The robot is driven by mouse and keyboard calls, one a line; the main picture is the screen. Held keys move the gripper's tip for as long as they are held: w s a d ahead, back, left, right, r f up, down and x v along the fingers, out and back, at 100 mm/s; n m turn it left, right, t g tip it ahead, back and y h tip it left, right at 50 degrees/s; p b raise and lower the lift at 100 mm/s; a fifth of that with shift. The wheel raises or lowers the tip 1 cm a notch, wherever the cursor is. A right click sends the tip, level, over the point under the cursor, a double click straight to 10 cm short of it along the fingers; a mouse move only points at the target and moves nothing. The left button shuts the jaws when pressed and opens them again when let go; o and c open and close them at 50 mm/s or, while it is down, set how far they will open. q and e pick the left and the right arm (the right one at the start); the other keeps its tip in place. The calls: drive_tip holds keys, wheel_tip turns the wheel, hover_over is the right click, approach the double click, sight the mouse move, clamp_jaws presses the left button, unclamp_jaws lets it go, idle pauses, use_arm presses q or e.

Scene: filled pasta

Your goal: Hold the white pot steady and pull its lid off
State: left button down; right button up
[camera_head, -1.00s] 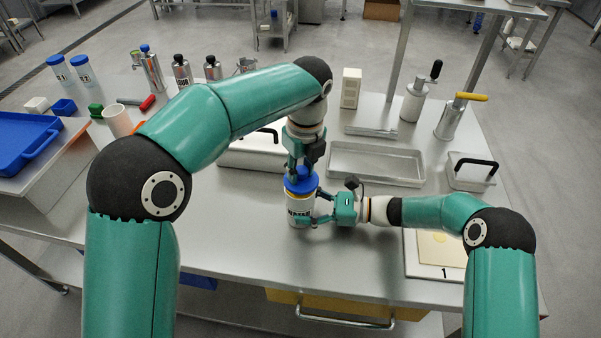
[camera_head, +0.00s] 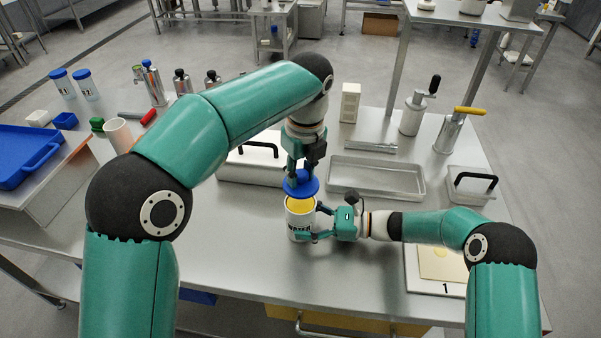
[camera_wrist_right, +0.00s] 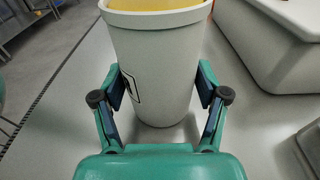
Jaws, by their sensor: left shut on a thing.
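The white pot (camera_head: 299,219) stands upright on the steel table, open at the top, with a yellow filling showing inside. Its blue lid (camera_head: 309,191) is off the rim, a little above the pot and level or nearly so. My left gripper (camera_head: 300,176) comes down from above and is shut on the lid's top. My right gripper (camera_head: 309,221) reaches in from the right, with a finger on each side of the pot. In the right wrist view both finger pads press on the wall of the pot (camera_wrist_right: 160,70), below its rim.
A lidded white container (camera_head: 240,165) with a black handle stands behind the pot. An empty metal tray (camera_head: 378,180) lies to the right, and a board marked 1 (camera_head: 420,285) lies at front right. The table in front of the pot is clear.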

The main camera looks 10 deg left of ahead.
drive_tip(key=o, duration=0.4)
drive_tip(key=shift+d, duration=0.1)
